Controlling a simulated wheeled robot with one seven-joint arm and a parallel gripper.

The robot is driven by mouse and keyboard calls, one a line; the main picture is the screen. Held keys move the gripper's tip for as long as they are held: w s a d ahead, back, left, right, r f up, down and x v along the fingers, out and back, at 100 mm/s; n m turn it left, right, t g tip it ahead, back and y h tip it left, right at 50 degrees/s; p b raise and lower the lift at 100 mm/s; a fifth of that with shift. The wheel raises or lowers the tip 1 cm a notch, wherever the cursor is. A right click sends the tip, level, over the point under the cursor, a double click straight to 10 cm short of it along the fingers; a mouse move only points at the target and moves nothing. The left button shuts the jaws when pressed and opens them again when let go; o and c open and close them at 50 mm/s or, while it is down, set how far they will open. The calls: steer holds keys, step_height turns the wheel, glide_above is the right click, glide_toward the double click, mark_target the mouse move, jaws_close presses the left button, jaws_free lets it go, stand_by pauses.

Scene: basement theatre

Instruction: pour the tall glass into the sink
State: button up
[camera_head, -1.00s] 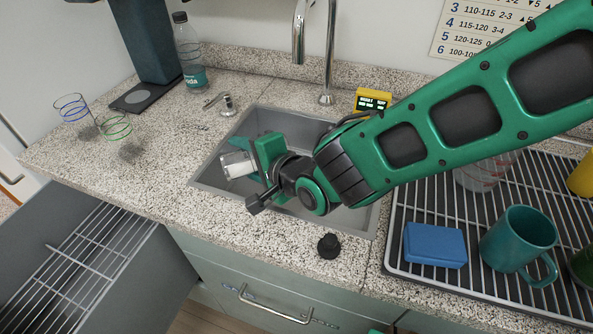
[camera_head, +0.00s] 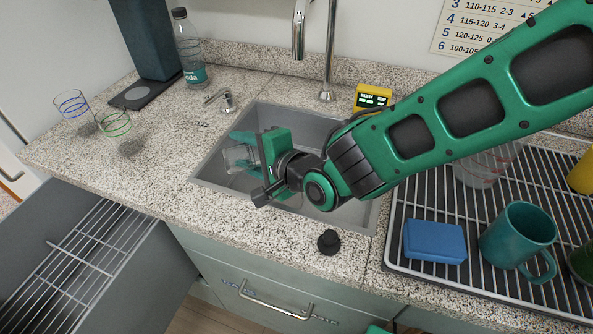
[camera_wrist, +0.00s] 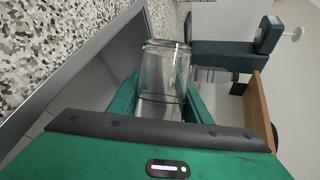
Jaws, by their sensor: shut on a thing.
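The tall clear glass (camera_head: 236,158) is held by my gripper (camera_head: 250,153) over the left part of the grey sink (camera_head: 297,122). The glass lies tipped well over in the head view, with its far end pointing left. In the wrist view the glass (camera_wrist: 162,80) sits between the two green fingers (camera_wrist: 163,103), which are shut on its sides. It looks clear, with a dark line around it; I cannot tell whether any liquid is left inside. My arm hides part of the sink.
The tap (camera_head: 328,55) rises behind the sink. Two ringed glasses (camera_head: 115,125) (camera_head: 72,105) and a bottle (camera_head: 190,50) stand on the left counter. A black stopper (camera_head: 328,242) sits at the front; a rack (camera_head: 480,290) with a blue sponge (camera_head: 435,242) and teal mug (camera_head: 518,236) is right.

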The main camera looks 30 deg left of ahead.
steer(key=shift+w+r, duration=0.1)
steer(key=shift+r, duration=0.05)
steer(key=shift+s+a+n+t+h, duration=0.2)
steer(key=shift+s+n+t+h, duration=0.15)
steer(key=shift+n+h, duration=0.3)
steer(key=shift+a+f+n+h, duration=0.1)
steer(key=shift+f+n+h, duration=0.15)
